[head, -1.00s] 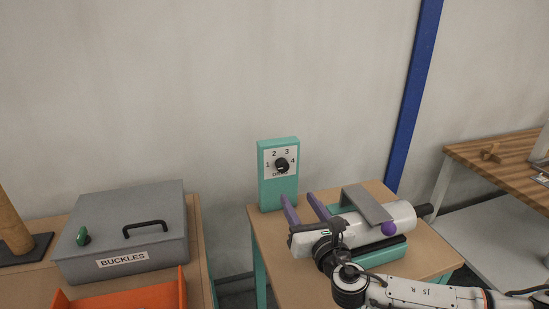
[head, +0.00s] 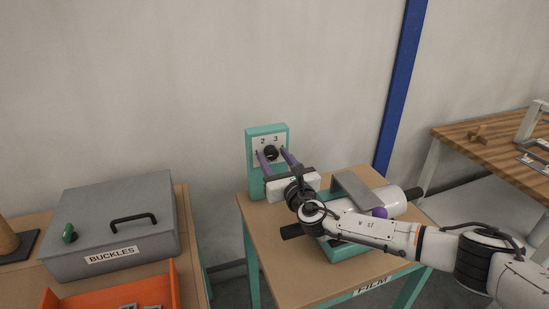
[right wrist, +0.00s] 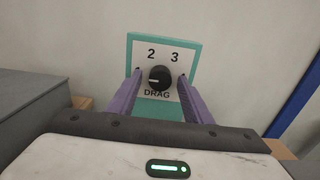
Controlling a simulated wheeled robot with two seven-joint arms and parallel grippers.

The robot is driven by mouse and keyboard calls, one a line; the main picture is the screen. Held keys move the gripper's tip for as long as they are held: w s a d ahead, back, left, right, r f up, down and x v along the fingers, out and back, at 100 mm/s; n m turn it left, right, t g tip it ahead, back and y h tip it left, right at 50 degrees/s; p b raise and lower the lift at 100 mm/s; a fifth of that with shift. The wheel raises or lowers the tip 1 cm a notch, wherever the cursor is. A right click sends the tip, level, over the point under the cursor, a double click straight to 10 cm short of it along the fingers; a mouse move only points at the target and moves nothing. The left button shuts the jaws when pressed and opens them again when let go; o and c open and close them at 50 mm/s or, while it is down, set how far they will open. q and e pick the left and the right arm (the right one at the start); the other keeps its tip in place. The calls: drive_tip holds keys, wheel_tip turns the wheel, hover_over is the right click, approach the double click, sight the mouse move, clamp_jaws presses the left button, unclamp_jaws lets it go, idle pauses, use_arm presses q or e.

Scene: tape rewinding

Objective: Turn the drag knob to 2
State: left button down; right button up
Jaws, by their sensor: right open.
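The black drag knob (head: 270,152) sits on the white dial plate of a teal upright box (head: 254,179). The right wrist view shows the knob (right wrist: 159,78) above the word DRAG, with 2 and 3 readable over it. Its light pointer mark seems to face left, away from the 2. My right gripper (head: 272,156) is open, its purple fingers reaching toward the dial. In the right wrist view its fingertips (right wrist: 160,76) stand on either side of the knob, with gaps showing. My left gripper is out of view.
The box stands on a wooden table (head: 262,247) with a white cylindrical machine (head: 390,205) under my right arm. A grey BUCKLES case (head: 116,215) and an orange tray (head: 172,286) are at left. A wooden bench (head: 495,147) stands at right.

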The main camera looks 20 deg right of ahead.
drive_tip(key=shift+w, duration=0.1)
drive_tip(key=c, duration=1.1)
drive_tip(key=shift+o, duration=0.2)
drive_tip(key=shift+f, duration=0.1)
